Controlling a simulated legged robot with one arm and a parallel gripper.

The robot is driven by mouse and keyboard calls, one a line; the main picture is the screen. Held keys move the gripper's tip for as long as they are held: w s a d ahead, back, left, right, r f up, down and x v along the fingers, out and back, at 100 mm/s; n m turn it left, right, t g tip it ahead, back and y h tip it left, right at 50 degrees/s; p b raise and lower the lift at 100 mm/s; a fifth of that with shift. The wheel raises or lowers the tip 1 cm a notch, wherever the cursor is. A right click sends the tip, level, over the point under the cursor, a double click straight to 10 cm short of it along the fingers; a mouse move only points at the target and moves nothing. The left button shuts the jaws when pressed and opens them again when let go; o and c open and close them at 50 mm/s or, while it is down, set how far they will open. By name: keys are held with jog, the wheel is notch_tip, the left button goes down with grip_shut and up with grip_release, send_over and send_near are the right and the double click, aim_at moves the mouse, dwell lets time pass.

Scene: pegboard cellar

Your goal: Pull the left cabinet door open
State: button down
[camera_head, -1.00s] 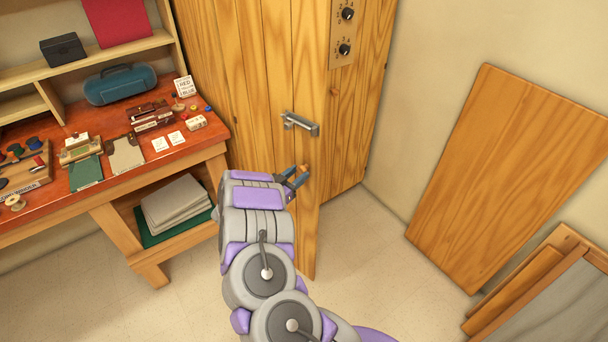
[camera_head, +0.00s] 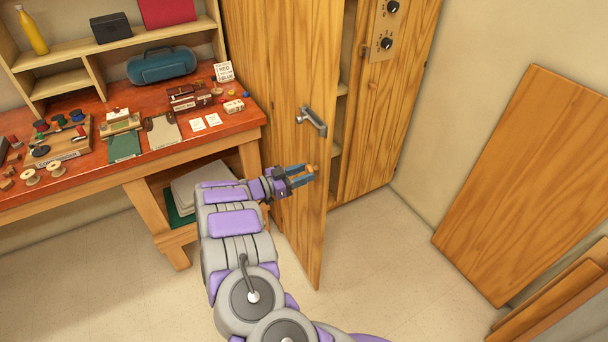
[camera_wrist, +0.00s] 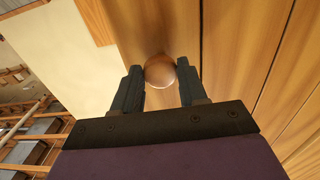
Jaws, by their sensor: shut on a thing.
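The left cabinet door (camera_head: 290,75) is wooden and stands ajar, swung out to the left, with a dark gap and shelves showing behind its right edge. A grey lever handle (camera_head: 311,121) is on it. My gripper (camera_head: 309,171) is at the door's front, below the handle, shut on a small round wooden knob (camera_head: 312,168). In the wrist view the knob (camera_wrist: 160,71) sits between my two dark fingers, against the door face.
The right cabinet door (camera_head: 385,120) is shut and carries a panel with black dials (camera_head: 387,43). A cluttered red-topped workbench (camera_head: 150,170) stands left of the open door. A wooden board (camera_head: 530,185) leans on the right wall. Floor (camera_head: 385,270) in front is clear.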

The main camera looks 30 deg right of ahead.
jog(key=shift+w+d+r, duration=0.1)
jog(key=shift+r, duration=0.05)
jog(key=c, duration=0.6)
grip_release()
jog(key=w+a+p, duration=0.1)
jog(key=a+p, duration=0.1)
jog(key=a, duration=1.5)
jog(key=shift+a+f+p, duration=0.2)
jog(key=shift+p, duration=0.15)
jog(key=shift+w, duration=0.1)
